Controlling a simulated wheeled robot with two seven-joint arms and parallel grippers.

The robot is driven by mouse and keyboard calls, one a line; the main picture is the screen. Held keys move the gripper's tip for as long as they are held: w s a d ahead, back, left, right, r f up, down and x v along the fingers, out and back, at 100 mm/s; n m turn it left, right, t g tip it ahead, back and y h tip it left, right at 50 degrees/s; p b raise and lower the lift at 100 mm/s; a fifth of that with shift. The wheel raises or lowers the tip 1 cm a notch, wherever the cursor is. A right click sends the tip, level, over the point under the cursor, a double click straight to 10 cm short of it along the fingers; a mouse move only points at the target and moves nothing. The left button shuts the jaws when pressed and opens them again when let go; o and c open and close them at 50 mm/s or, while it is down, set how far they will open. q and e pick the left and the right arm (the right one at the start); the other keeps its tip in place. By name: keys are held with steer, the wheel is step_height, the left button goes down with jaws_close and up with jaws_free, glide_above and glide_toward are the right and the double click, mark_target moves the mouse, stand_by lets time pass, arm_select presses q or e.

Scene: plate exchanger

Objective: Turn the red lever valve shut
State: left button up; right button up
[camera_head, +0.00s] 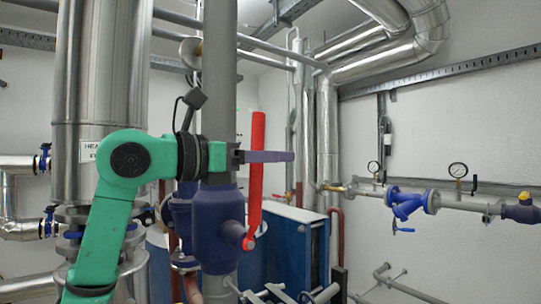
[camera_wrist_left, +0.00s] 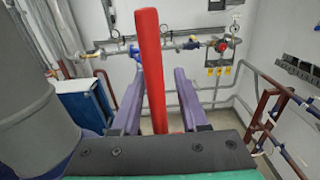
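The red lever (camera_head: 257,130) stands nearly upright beside the grey vertical pipe, tilted slightly. Its lower end joins the dark blue valve body (camera_head: 216,228) at a red pivot. My left gripper (camera_head: 282,156) reaches in from the left at the lever's middle height, with a purple finger crossing in front of it. In the left wrist view, the red lever (camera_wrist_left: 151,70) rises between the two purple fingers of my left gripper (camera_wrist_left: 156,85). The gripper is open, with a narrow gap visible on each side of the lever. My right gripper is not in view.
The grey vertical pipe (camera_head: 219,70) is close behind my left wrist. A large metal-clad column (camera_head: 100,70) stands at the left. A blue cabinet (camera_head: 300,245) is behind the valve. Pipes with a gauge (camera_head: 458,170) and a blue strainer (camera_head: 405,203) run along the right wall.

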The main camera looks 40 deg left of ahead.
arm_select(q)
steer(key=shift+a, duration=0.2)
jaws_close()
stand_by(1.0)
